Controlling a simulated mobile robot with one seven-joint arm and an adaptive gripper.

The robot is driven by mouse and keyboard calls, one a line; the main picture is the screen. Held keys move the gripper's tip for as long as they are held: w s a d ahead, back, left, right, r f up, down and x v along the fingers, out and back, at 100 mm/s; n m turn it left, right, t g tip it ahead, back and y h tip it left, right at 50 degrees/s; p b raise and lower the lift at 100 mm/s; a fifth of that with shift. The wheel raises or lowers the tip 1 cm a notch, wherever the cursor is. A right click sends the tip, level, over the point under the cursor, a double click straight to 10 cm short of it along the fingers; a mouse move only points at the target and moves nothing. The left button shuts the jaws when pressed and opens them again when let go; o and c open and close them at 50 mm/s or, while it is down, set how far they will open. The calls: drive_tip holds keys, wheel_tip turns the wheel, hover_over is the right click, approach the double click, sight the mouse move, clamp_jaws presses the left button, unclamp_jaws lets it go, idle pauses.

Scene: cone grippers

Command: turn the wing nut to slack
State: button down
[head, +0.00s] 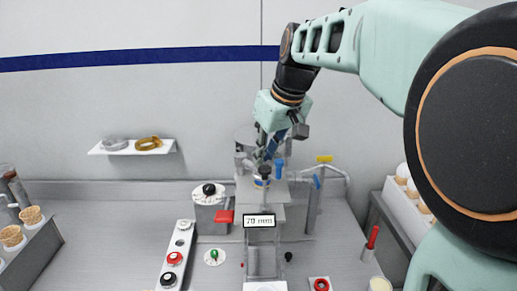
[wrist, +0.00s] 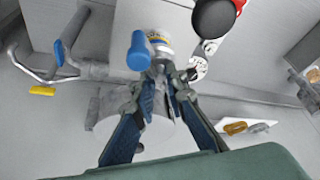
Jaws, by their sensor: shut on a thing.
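My gripper (wrist: 166,73) is shut on a small grey part at the top of a fitting with a yellow, blue and red band (wrist: 158,38). The grey part appears to be the wing nut (wrist: 160,58), but the fingertips hide most of it and its wings cannot be made out. A blue handle (wrist: 140,50) stands close beside the fingertips. In the head view my gripper (head: 266,156) points down over the grey stand, and the banded fitting (head: 262,182) shows just below it. The blue handle (head: 280,163) is to its right.
A "70 mm" display (head: 259,221) stands in front of the stand. A red handle (head: 224,217) and a black-knobbed dial (head: 209,190) are to the left. Bent pipes with a yellow handle (head: 324,158) are to the right. A shelf (head: 110,150) holds rings.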

drive_tip(key=n, duration=0.1)
drive_tip(key=n+y, duration=0.1)
drive_tip(key=n, duration=0.1)
drive_tip(key=shift+w+d+r+n+g+p, duration=0.2)
drive_tip(key=shift+n+g+p, duration=0.1)
drive_tip(key=shift+g+p, duration=0.1)
drive_tip(key=shift+f+n+g+y+p, duration=0.1)
drive_tip(key=shift+n+g+y+p, duration=0.4)
drive_tip(key=shift+n, duration=1.2)
drive_tip(key=c, duration=2.2)
unclamp_jaws()
drive_tip(key=shift+h, duration=0.3)
drive_tip(key=v, duration=1.2)
drive_tip(key=shift+w, duration=0.2)
drive_tip(key=shift+d, duration=0.15)
